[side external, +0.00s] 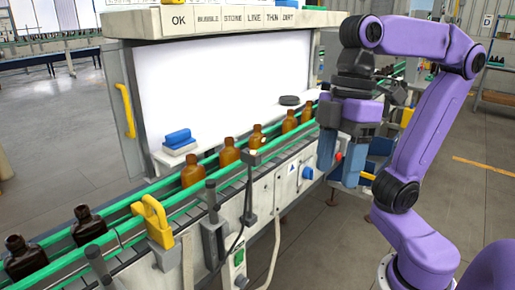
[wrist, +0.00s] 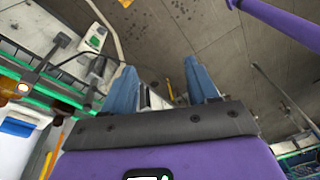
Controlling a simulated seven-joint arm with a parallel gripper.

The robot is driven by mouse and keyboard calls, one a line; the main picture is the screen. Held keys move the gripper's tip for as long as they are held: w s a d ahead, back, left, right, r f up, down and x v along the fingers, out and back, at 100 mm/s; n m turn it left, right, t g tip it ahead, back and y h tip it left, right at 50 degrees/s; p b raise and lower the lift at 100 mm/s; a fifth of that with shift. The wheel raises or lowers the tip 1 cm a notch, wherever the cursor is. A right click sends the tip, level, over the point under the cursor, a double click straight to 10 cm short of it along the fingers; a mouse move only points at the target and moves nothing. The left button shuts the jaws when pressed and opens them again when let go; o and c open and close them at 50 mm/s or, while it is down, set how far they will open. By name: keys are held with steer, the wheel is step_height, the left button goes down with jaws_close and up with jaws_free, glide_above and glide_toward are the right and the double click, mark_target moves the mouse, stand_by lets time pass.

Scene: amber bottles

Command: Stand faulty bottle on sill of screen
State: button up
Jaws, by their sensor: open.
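Several amber bottles stand upright in a row on the conveyor in front of the lit white screen (side external: 215,85). One amber bottle (side external: 257,137) in the row seems to show a small pale mark; I cannot tell for sure that it is the faulty one. The sill (side external: 218,140) is the pale ledge along the screen's bottom. My gripper (side external: 346,168) hangs at the right, beside the conveyor and apart from the bottles. In the wrist view its blue fingers (wrist: 163,88) are spread with nothing between them, over the floor. An amber bottle (wrist: 10,88) shows at the left edge there.
Green rails (side external: 145,203) flank the conveyor. Dark bottles (side external: 88,224) stand at the near left. A blue and white block (side external: 178,140) and a dark round disc (side external: 289,100) rest on the sill. A yellow clamp (side external: 152,220) and black posts rise along the near rail.

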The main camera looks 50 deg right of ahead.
steer(key=w+a+r+m+t+y, duration=0.3)
steer(key=w+a+y, duration=0.4)
steer(key=w+a, duration=0.65)
steer(key=w+d+r+m+t+h, duration=0.1)
steer(key=w+d+m+t, duration=0.25)
steer(key=w, duration=0.65)
steer(key=w+d+r+m+t, duration=0.25)
steer(key=w+t, duration=0.25)
steer(key=w, duration=0.4)
steer(key=w+d+m+t+h, duration=0.2)
steer(key=w+d+m+h, duration=0.15)
steer(key=w+d, duration=0.2)
steer(key=m+g+h, duration=0.4)
steer(key=m+h, duration=0.5)
steer(key=h, duration=0.5)
glide_above(258, 130)
step_height(258, 130, down, 6)
steer(key=f, duration=0.4)
steer(key=shift+w+d+f, duration=0.15)
steer(key=shift+d+f, duration=0.05)
steer(key=shift+f, duration=2.4)
step_height(258, 130, down, 4)
steer(key=shift+r, duration=0.25)
steer(key=shift+w+d+f, duration=0.15)
steer(key=shift+w+d, duration=0.35)
steer(key=shift+w+d+f, duration=0.2)
steer(key=shift+w+d, duration=0.25)
steer(key=shift+w, duration=0.05)
